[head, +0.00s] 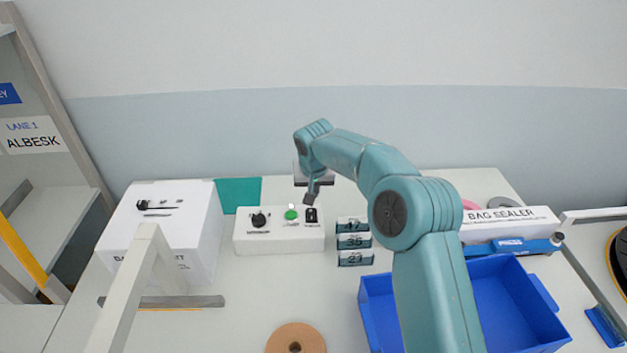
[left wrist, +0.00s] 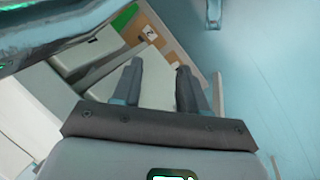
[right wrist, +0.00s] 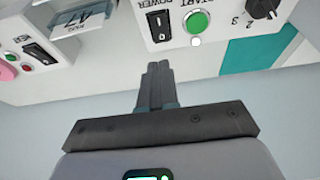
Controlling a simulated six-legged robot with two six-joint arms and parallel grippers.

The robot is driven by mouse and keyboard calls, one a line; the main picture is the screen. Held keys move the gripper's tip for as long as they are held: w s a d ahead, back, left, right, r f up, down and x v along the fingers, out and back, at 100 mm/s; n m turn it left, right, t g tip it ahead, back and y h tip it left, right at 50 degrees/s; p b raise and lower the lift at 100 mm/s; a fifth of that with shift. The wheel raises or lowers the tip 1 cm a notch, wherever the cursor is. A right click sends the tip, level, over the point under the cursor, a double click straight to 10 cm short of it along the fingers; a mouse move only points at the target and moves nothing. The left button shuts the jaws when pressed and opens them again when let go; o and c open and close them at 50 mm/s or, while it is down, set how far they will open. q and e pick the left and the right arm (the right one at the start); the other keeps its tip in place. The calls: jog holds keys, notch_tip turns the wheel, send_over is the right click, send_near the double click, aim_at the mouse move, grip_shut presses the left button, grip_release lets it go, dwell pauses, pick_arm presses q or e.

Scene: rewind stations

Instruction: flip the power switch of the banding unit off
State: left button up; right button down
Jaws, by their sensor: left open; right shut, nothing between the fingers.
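The white control box (head: 255,244) stands mid-table with a black knob (head: 260,219), a green button (head: 291,213) and a black power switch (head: 311,216). A large white unit (head: 190,225) with partly hidden lettering beginning "BA" stands to its left. My right gripper (head: 311,201) is shut and empty, its tips just above the switch in the head view. In the right wrist view the switch (right wrist: 159,25), marked I and O, lies beyond the shut fingers (right wrist: 158,66), with a visible gap. My left gripper (left wrist: 160,67) is open and empty; the head view does not show it.
A blue bin (head: 377,310) and a bag sealer (head: 508,220) are farther right. A brown roll (head: 296,338) lies in front. A second switch (right wrist: 40,51) shows in the right wrist view.

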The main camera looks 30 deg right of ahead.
aim_at(313, 210)
jog(key=p+x, duration=0.1)
jog(key=x, duration=0.5)
jog(key=shift+s+f, duration=0.15)
jog(key=shift+f+p, duration=0.4)
jog(key=shift+f, duration=0.3)
pick_arm(q)
notch_tip(313, 210, up, 2)
jog(key=shift+r, duration=0.1)
pick_arm(e)
jog(key=shift+f, duration=0.1)
